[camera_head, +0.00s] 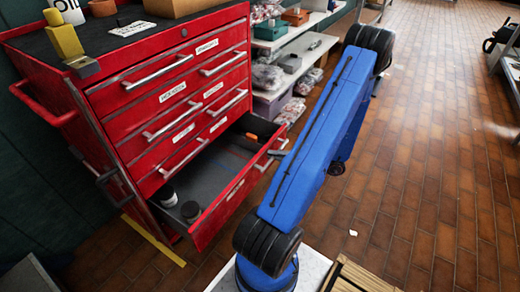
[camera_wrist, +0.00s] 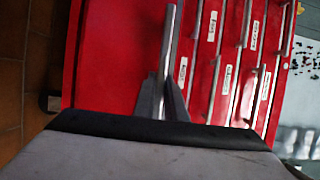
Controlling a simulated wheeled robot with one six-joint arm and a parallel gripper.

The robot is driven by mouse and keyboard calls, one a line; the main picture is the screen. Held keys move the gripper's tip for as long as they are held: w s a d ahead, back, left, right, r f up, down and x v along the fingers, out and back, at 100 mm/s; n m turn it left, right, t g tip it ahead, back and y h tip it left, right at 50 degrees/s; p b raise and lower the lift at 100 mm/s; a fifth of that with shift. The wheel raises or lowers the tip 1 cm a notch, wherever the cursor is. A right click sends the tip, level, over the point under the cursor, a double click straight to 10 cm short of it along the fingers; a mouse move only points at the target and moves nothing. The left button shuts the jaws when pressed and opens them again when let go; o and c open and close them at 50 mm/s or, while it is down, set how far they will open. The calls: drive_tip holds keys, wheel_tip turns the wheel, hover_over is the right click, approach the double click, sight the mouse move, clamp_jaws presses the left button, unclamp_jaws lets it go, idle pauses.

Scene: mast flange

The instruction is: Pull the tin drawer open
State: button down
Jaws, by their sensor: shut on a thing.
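The red tool cabinet (camera_head: 110,110) stands at the left with a low drawer (camera_head: 213,218) pulled well out. Its grey inside shows two dark round containers (camera_head: 180,204) near the left end and a small orange item at the far end. I cannot read its label. My gripper (camera_head: 277,154) is at the right part of this drawer's front, largely hidden behind my blue arm. In the wrist view my gripper (camera_wrist: 162,95) is shut on the drawer's metal bar handle (camera_wrist: 171,40), one grey finger on each side. The red drawer front shows beyond the fingers.
Several labelled drawers above are shut, with bar handles (camera_head: 156,73). A yellow object (camera_head: 65,38) and a white sign (camera_head: 132,28) are on the cabinet top. Shelves with bags and bins (camera_head: 285,75) stand behind. The tiled floor at the right is mostly clear.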

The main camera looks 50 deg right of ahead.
drive_tip(key=s, duration=0.9)
drive_tip(key=shift+d, duration=0.4)
drive_tip(key=shift+s, duration=0.1)
drive_tip(key=c, duration=1.8)
unclamp_jaws()
drive_tip(key=v, duration=1.7)
drive_tip(key=shift+s, duration=0.2)
